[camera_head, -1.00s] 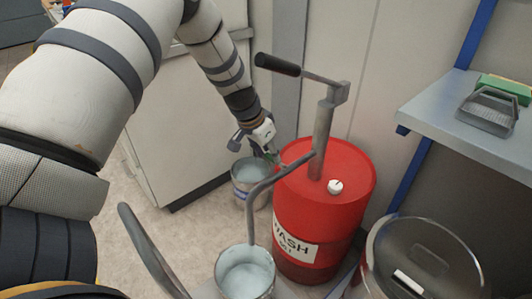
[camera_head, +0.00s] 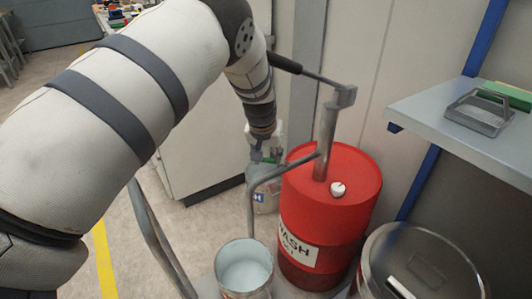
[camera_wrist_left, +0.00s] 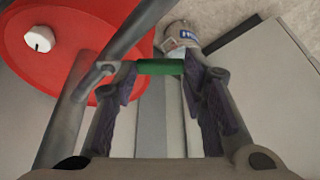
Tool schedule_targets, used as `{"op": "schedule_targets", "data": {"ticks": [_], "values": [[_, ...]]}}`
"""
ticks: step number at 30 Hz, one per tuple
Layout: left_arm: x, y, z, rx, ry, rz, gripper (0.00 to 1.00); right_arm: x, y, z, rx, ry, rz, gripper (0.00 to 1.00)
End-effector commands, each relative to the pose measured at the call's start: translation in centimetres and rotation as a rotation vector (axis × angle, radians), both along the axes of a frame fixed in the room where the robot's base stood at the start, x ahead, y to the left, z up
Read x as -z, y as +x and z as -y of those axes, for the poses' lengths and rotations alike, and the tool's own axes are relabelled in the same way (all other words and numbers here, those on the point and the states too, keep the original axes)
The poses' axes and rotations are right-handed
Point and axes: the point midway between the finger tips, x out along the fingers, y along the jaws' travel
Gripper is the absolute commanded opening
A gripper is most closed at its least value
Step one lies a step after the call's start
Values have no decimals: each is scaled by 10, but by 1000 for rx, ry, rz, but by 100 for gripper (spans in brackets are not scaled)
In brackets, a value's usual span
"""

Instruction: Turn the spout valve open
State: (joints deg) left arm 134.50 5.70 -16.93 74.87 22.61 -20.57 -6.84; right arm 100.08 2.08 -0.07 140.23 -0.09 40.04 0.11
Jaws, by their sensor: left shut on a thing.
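A spout pipe (camera_head: 283,172) comes off the post of the hand pump on the red drum (camera_head: 341,213) marked WASH and bends down over an open metal bucket (camera_head: 244,266). The green valve handle (camera_wrist_left: 160,67) sits on a short stem beside the pipe and lies crosswise in the left wrist view. My left gripper (camera_wrist_left: 160,80) is shut on this handle, one finger at each end. In the head view my left gripper (camera_head: 265,153) is at the pipe's upper part, and my own wrist partly hides the valve. My right gripper is not in view.
The pump lever (camera_head: 285,63) reaches left above the drum, near my forearm. A labelled can (camera_head: 266,202) stands on the floor behind the spout. A lidded metal bin (camera_head: 420,265) is at front right, and a shelf (camera_head: 440,125) juts out at right.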

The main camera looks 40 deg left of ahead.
Motion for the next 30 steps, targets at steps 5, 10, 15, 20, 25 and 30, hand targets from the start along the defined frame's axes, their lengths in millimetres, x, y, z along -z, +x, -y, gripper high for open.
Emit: {"op": "schedule_targets", "data": {"ticks": [5,10,15,20,25,30], "values": [[0,-5,4,-122,1,0,0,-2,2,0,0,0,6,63],[1,-9,8,-213,0,-2,0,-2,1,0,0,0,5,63],[1,-11,9,-272,0,-1,0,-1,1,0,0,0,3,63],[1,-12,10,-300,-1,0,0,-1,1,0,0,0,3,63],[1,-12,11,-307,-1,0,0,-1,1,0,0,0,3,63],[1,-12,11,-307,-1,-1,0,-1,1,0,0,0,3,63]]}}
